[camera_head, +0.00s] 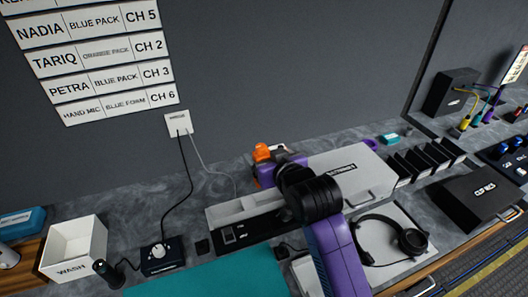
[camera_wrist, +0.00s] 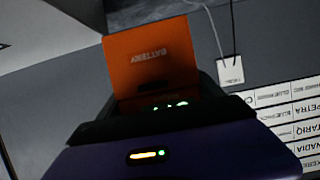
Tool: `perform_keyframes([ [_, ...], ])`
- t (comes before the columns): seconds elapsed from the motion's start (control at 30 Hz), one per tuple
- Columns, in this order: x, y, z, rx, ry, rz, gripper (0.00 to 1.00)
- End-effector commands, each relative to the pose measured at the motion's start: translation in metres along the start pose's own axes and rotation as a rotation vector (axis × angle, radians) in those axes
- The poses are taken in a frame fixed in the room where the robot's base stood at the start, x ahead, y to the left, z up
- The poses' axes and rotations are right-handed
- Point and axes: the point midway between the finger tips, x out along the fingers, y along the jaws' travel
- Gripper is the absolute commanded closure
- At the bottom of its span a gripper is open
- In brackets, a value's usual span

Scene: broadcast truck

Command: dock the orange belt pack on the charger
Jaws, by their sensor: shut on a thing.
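The orange belt pack (camera_wrist: 150,60) fills the middle of the wrist view, its printed label upside down. My gripper (camera_wrist: 155,105) is shut on it at its lower end. In the head view the orange pack (camera_head: 264,152) shows as a small patch beyond my purple wrist, and my gripper (camera_head: 270,163) mostly hides it. It appears held above the back of the counter near the wall. A long dark unit with a pale, divided tray (camera_head: 228,212) behind it lies left of my arm; it may be the charger, but I cannot tell. My arm covers its right end.
A white box (camera_head: 350,165) stands right of my gripper. A headset (camera_head: 395,236) lies on a pale mat to the right of my arm. A row of black slots (camera_head: 425,160) and a black case (camera_head: 484,194) stand farther right. A white bin (camera_head: 75,247) is at left. Cables hang from a wall plate (camera_head: 177,121).

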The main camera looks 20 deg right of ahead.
Motion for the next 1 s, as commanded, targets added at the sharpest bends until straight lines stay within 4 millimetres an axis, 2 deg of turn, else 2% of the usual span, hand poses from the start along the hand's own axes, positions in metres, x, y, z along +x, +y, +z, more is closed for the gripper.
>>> perform_keyframes([
  [0.37,-0.002,0.0,-0.001,0.0,0.002,0.0,0.74],
  [1.0,0.019,0.0,0.049,0.0,0.001,0.0,0.74],
])
